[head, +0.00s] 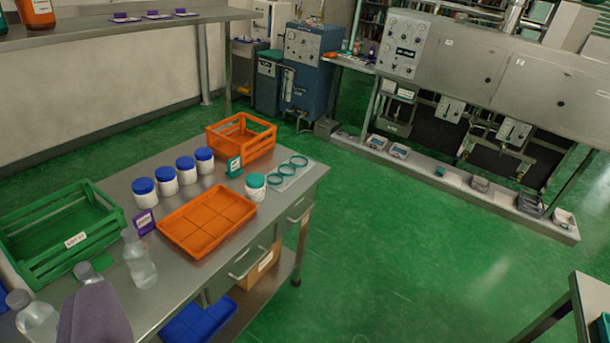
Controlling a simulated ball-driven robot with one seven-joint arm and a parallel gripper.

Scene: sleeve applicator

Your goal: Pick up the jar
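Several white jars with blue lids stand upright in a slanting row on the metal table: one at the left (145,198), two in the middle (167,187) (187,176), and one at the right (204,166). Another white jar with a teal lid (255,193) stands apart, near the table's right end, beside a pale sheet with teal rings (287,173). The frame does not tell which jar the task means. My gripper is not visible, and no jar is seen held.
The table (178,276) also carries an orange divided tray (207,221), an orange crate (241,141), a green crate (60,237), a clear bottle (142,268) and a purple-grey object (95,314). Green floor (400,240) is open to the right. Machines (500,80) line the back.

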